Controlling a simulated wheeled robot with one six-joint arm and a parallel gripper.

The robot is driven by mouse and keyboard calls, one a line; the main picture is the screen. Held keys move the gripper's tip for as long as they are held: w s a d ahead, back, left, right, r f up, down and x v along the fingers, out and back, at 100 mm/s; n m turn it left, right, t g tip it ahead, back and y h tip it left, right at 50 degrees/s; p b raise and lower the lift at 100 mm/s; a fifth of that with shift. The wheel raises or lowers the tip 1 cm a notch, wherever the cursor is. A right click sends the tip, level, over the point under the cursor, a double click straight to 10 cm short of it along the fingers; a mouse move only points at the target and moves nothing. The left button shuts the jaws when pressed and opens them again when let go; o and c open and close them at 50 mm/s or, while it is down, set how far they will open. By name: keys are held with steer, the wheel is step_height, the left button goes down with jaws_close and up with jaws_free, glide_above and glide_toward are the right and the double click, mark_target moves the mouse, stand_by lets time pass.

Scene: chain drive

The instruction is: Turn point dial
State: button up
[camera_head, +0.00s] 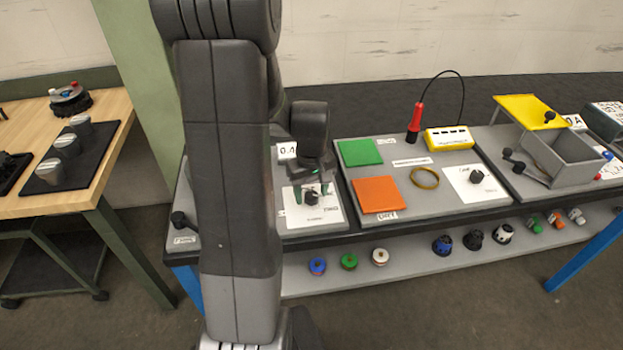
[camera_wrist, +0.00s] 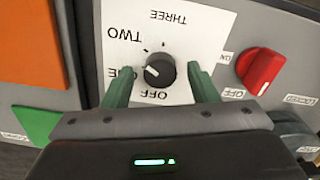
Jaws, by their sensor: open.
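The dial (camera_wrist: 160,72) is a black round knob on a white card (camera_wrist: 205,35) marked OFF, ONE, TWO and THREE. Its white mark is on the left side of the knob in the wrist view, roughly toward ONE; the exact setting is hard to tell. In the head view the dial (camera_head: 311,198) is small and partly hidden under my gripper (camera_head: 313,187). My gripper (camera_wrist: 160,78) is open, pointing down at the card. Its green fingers stand on either side of the dial, with a gap on each side and no visible contact.
A red knob (camera_wrist: 260,67) with an OFF label sits right of the card in the wrist view. Orange (camera_head: 378,195) and green (camera_head: 360,152) squares lie right of the dial panel. Another black knob (camera_head: 477,176) sits farther right, near a yellow box (camera_head: 448,139).

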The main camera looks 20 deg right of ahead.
mark_target(311, 194)
step_height(311, 194, up, 14)
steer(key=shift+f, duration=0.25)
stand_by(0.5)
step_height(311, 194, down, 14)
steer(key=shift+r, duration=0.1)
stand_by(0.4)
